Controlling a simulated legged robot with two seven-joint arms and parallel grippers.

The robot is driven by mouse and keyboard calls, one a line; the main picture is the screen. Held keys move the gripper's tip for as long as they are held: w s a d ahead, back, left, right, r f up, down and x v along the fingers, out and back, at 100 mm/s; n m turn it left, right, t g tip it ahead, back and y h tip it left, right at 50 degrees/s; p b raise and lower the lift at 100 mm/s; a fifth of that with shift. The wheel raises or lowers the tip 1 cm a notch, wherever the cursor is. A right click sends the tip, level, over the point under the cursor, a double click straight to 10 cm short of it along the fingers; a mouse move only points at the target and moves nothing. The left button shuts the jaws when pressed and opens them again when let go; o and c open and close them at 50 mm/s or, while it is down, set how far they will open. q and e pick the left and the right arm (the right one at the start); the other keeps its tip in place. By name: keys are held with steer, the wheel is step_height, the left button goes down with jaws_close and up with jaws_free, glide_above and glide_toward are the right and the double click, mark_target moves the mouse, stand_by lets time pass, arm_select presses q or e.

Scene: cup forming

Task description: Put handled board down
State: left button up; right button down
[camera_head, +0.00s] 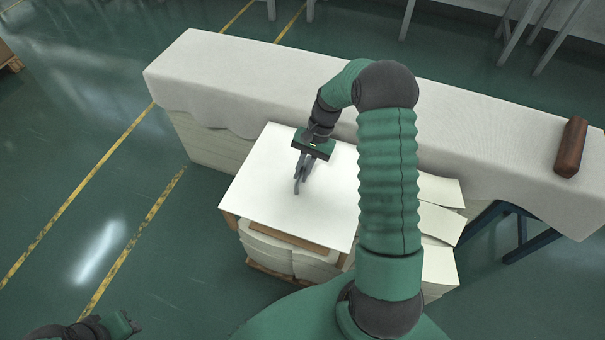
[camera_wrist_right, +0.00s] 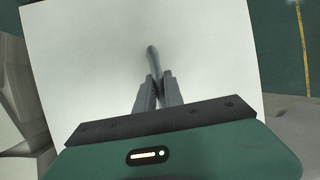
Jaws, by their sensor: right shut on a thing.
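The handled board (camera_head: 270,190) is a flat white panel lying level over a stack of sheets in the head view. It fills most of the right wrist view (camera_wrist_right: 90,60). Its grey handle (camera_wrist_right: 152,54) stands up near the middle of the board. My right gripper (camera_head: 302,178) is above the board with its fingers shut on the handle; the fingers also show in the right wrist view (camera_wrist_right: 157,82). Whether the board touches the stack is hard to tell. My left gripper (camera_head: 122,324) is at the bottom left corner, small and partly cut off, away from the board.
A long table with a white cloth (camera_head: 230,75) runs behind the board. A brown block (camera_head: 571,147) lies at its right end. White sheets (camera_head: 270,248) are stacked on a wooden pallet under the board. More sheets (camera_head: 440,262) stand to the right. The floor at left is clear.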

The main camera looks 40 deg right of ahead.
steer(key=c, duration=1.5)
jaws_free()
steer(key=shift+o, duration=0.2)
steer(key=shift+r, duration=0.1)
steer(key=p+v, duration=0.4)
steer(key=v, duration=0.8)
steer(key=s+a+n+t+h, duration=0.1)
steer(key=s+a+n, duration=0.2)
steer(key=a, duration=0.4)
steer(key=s+a+n+t+h, duration=0.1)
steer(key=s+a+n+h, duration=0.1)
steer(key=a+n, duration=0.3)
steer(key=s+a+r+n+t+h, duration=0.1)
steer(key=s+a+n, duration=0.3)
steer(key=a, duration=0.6)
steer(key=shift+s+a+h, duration=0.25)
steer(key=shift+s+h, duration=0.05)
steer(key=shift+h, duration=0.2)
steer(key=shift+a+r, duration=0.15)
steer(key=shift+a, duration=0.05)
